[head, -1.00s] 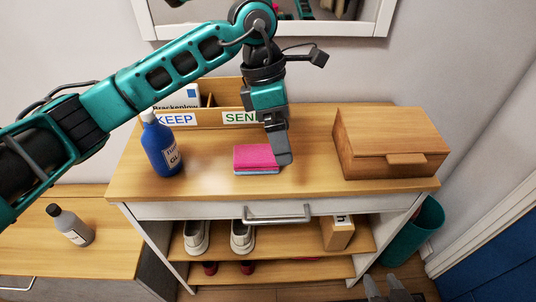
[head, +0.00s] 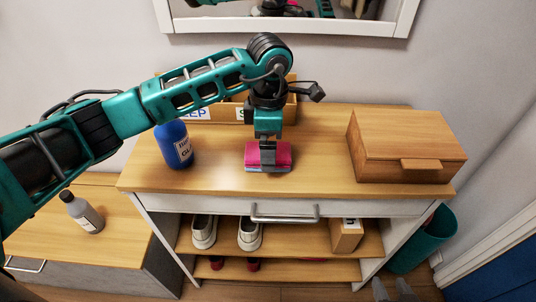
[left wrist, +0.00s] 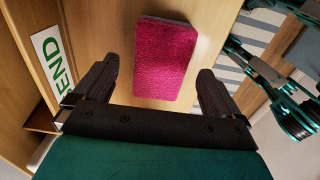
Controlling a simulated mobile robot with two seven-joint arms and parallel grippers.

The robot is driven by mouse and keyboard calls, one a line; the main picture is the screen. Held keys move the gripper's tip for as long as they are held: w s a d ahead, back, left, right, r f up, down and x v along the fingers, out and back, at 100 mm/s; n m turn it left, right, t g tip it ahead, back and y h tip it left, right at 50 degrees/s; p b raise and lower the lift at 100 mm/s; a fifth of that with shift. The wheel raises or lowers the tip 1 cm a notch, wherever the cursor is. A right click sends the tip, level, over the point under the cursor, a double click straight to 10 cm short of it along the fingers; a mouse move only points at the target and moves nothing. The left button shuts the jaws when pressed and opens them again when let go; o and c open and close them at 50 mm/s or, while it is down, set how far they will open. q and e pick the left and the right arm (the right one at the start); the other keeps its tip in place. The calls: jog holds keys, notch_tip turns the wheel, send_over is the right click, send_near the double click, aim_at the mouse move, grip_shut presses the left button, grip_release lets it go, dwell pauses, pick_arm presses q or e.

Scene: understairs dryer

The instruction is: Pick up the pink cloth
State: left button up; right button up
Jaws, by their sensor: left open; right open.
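The pink cloth (head: 284,154) is a small folded rectangle with a pale blue lower edge, lying on the wooden top of the cabinet (head: 225,172). My left gripper (head: 268,166) is over the cloth, pointing down and hiding part of it. In the left wrist view its open fingers (left wrist: 157,78) stand apart on either side of the near end of the pink cloth (left wrist: 163,60), with nothing held. I cannot tell whether they touch it. My right gripper (head: 394,290) is open and empty at the bottom edge, low in front of the cabinet.
A blue bottle (head: 174,146) stands left of the cloth, and a wooden box (head: 408,147) stands to the right. A labelled wooden organiser (head: 222,112) is behind the left gripper. Shoes (head: 249,233) sit on the shelf below. A grey bottle (head: 82,212) is on the lower left surface.

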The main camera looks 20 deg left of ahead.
pick_arm(q)
jog(key=shift+a+f, duration=0.1)
jog(key=shift+f, duration=1.35)
jog(key=shift+c, duration=0.4)
jog(key=c, duration=1)
jog(key=shift+r, duration=0.15)
notch_tip(320, 180, up, 20)
jog(key=shift+f+p, duration=0.1)
jog(key=shift+p, duration=0.4)
